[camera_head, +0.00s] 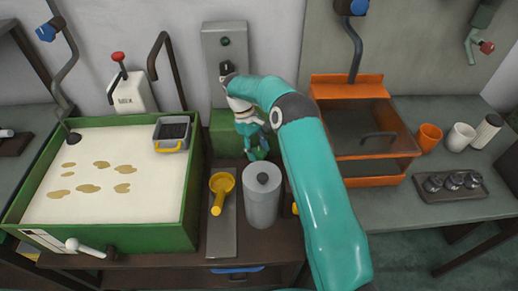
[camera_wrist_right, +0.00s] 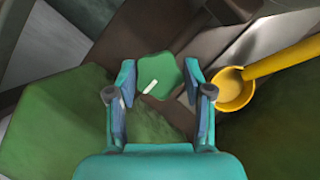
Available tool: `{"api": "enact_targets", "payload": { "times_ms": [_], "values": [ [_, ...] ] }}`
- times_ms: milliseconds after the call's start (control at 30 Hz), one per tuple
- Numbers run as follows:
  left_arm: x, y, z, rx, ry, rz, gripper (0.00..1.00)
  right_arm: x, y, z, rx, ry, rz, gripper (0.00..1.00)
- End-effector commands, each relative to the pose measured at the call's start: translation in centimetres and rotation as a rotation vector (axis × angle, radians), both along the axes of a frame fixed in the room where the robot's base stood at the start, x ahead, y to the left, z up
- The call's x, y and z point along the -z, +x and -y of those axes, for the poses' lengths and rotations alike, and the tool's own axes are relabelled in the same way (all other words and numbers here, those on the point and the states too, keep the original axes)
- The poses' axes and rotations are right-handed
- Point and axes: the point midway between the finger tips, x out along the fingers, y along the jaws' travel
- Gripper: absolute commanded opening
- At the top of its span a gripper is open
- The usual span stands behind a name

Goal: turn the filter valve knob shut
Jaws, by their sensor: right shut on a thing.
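The filter valve knob (camera_wrist_right: 160,72) is a green, round-edged knob with a short white mark that slants in the right wrist view. My right gripper (camera_wrist_right: 160,88) has its two teal fingers on either side of the knob and is shut on it. In the head view my right gripper (camera_head: 256,150) points down in front of a green housing (camera_head: 224,134), and the gripper and arm hide most of the knob there. My left gripper is not in view.
A yellow ladle (camera_head: 219,192) lies on a tray left of a grey cylinder (camera_head: 262,205), both close to my right gripper. A green-framed vat (camera_head: 120,228) stands left, an orange-framed bin (camera_head: 372,181) right. Cups and a weight tray (camera_head: 450,190) sit far right.

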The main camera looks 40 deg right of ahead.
Motion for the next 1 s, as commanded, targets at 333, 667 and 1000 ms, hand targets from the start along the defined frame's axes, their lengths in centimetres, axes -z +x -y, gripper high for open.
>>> {"api": "enact_targets", "payload": {
  "times_ms": [333, 667, 1000],
  "values": [
    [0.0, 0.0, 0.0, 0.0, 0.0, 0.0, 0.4, -0.1, 0.2, 0.0, -0.001, -0.001, 0.006, 0.77],
    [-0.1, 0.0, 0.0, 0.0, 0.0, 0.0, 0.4, -1.2, 0.7, 0.0, -0.001, -0.002, 0.007, 0.77],
    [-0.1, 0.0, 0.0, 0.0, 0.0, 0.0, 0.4, -5.4, 2.4, -0.1, -0.001, -0.002, 0.008, 0.77]
  ]
}}
